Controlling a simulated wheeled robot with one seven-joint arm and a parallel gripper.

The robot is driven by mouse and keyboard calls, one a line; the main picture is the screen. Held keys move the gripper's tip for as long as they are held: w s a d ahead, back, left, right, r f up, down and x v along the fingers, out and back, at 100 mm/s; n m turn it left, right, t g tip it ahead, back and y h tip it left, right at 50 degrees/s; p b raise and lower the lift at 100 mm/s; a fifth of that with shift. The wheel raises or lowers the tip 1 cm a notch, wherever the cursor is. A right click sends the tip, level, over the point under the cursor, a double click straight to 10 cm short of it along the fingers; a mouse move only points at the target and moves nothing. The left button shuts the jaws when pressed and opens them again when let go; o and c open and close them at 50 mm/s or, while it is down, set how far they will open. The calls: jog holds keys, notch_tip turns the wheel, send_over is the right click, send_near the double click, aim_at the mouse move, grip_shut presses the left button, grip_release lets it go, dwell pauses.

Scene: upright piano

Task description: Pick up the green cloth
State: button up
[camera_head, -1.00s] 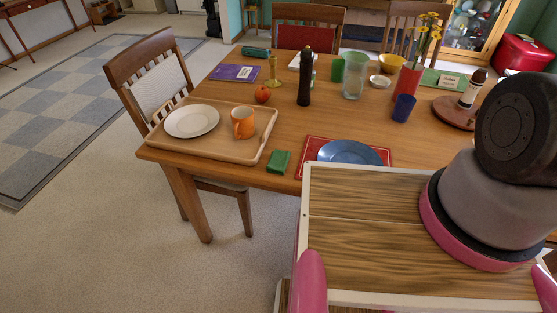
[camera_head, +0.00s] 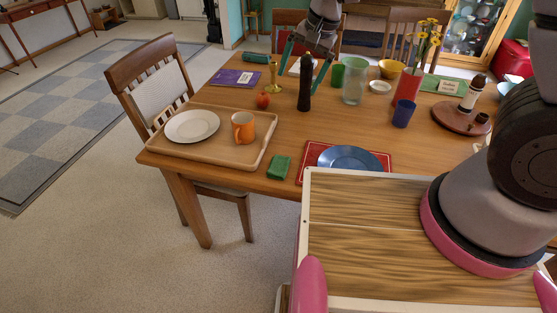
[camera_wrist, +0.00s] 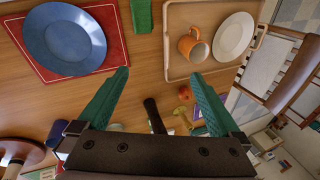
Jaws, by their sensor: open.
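The green cloth (camera_head: 279,167) is a small folded piece lying flat near the front edge of the wooden table, between the tray and the red placemat. It also shows at the top of the wrist view (camera_wrist: 141,16), partly cut off by the frame edge. My gripper (camera_head: 298,86) is raised over the far part of the table, near the black pepper mill. Its two green fingers (camera_wrist: 160,73) are spread apart in the wrist view with nothing between them. It is well apart from the cloth.
A tray (camera_head: 212,157) with a plate and an orange mug (camera_head: 243,127) stands left of the cloth. A blue plate (camera_head: 348,159) on a red placemat (camera_head: 309,160) lies right. The pepper mill (camera_head: 304,92), candlestick (camera_head: 273,77), glass (camera_head: 353,82) and vase (camera_head: 408,86) stand farther back.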

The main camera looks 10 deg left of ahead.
jog(key=s+a+f+h, duration=0.2)
jog(key=s+a+f, duration=0.15)
jog(key=f, duration=0.55)
jog(key=n+t+h, duration=0.2)
send_near(278, 164)
jog(key=f, duration=0.2)
jog(key=w+f, duration=0.1)
jog(key=shift+w+d+f+t, duration=0.1)
jog(key=shift+d+t, duration=0.2)
jog(key=shift+s+a+x, duration=0.1)
jog(key=shift+x, duration=1.4)
jog(key=shift+s+a+x, duration=0.1)
jog(key=shift+s+x, duration=0.05)
jog(key=shift+x, duration=1.3)
jog(key=shift+f, duration=0.1)
jog(key=shift+c, duration=0.3)
jog(key=c, duration=1.3)
